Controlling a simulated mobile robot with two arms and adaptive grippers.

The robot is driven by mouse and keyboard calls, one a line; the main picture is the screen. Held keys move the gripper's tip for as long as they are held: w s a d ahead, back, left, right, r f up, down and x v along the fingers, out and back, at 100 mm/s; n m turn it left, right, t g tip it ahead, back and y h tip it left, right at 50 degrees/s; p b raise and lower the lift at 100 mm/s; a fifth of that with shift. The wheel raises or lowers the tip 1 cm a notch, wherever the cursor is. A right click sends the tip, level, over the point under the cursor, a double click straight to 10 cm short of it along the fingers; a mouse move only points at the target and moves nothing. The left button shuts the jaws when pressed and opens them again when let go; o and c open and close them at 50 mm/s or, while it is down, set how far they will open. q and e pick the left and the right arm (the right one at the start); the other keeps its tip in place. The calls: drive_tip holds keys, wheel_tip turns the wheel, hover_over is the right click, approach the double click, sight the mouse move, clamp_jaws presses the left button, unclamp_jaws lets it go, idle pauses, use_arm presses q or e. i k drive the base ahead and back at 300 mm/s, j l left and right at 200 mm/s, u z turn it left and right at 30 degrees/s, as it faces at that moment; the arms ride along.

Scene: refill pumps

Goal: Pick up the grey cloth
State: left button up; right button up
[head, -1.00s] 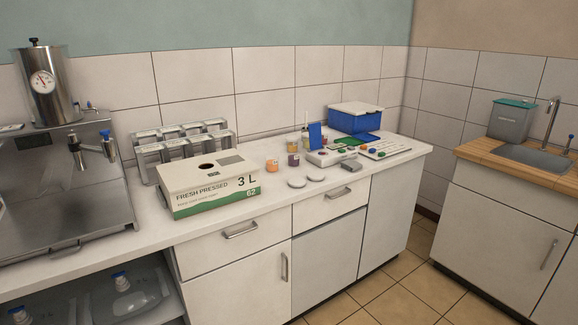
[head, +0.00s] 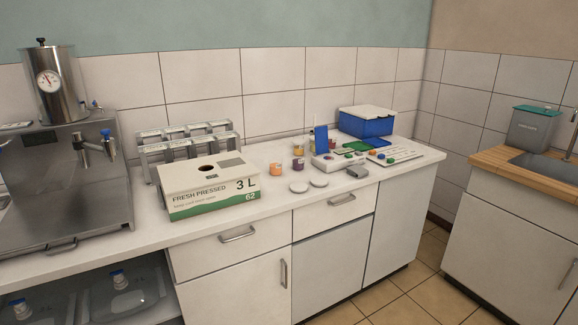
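A small grey folded thing (head: 357,171), which looks like the grey cloth, lies near the front edge of the white counter (head: 262,205). It is right of two white round discs (head: 309,185) and in front of a white device with an upright blue panel (head: 321,140). It appears flat and free on top. Neither of my grippers is in view.
A "FRESH PRESSED 3 L" carton (head: 208,185) stands left on the counter, before a metal rack (head: 188,142). Small jars (head: 276,169), a blue box with white lid (head: 366,122) and a white tray (head: 408,155) are nearby. A sink counter (head: 510,170) is at right.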

sight(356, 171)
drive_tip(key=i+l+u, duration=0.15)
drive_tip(key=i+l, duration=0.3)
drive_tip(key=i+l+u, duration=0.2)
drive_tip(key=i+l, duration=0.2)
drive_tip(key=i+l+u, duration=0.15)
drive_tip(key=i+l, duration=0.25)
drive_tip(key=l, duration=0.2)
